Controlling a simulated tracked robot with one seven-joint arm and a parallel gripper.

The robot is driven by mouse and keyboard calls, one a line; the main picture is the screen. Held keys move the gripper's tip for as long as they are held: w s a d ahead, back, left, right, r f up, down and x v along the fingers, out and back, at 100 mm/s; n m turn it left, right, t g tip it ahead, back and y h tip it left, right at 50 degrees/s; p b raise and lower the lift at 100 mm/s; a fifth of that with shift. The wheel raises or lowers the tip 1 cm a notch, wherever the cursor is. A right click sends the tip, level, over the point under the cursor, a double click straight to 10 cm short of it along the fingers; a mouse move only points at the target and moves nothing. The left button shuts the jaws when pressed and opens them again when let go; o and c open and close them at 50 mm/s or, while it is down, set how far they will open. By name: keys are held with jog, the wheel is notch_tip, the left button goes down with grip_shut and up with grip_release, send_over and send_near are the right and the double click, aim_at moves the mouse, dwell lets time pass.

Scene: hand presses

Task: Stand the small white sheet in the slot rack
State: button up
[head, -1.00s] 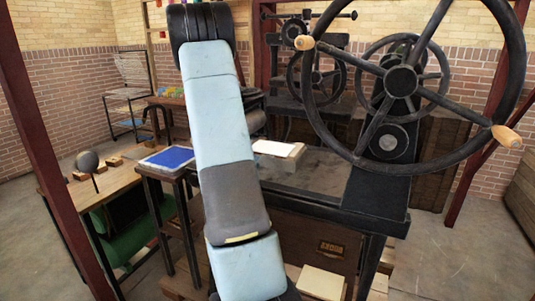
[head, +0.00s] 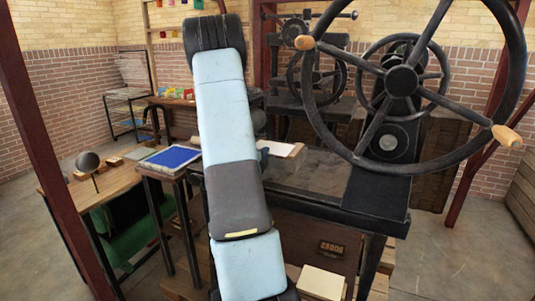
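A small white sheet (head: 282,149) lies flat on the dark press bed in the head view, just right of my arm. Its left part is hidden behind my arm. A small dark shape (head: 263,157) sticks out beside my arm at the sheet's left edge; it may be part of my gripper, but I cannot be sure. My gripper's fingers are hidden behind my arm, so I cannot see whether they touch or hold anything. I cannot make out the slot rack with certainty.
The press's big handwheel (head: 402,82) fills the upper right. A small stand with a blue pad (head: 172,157) is left of my arm. A wooden bench (head: 115,182) stands farther left. A pale block (head: 321,282) lies low in front. A red post (head: 45,150) crosses the left side.

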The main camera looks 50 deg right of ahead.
grip_shut()
dwell(0.5)
notch_tip(320, 180, up, 3)
dwell(0.3)
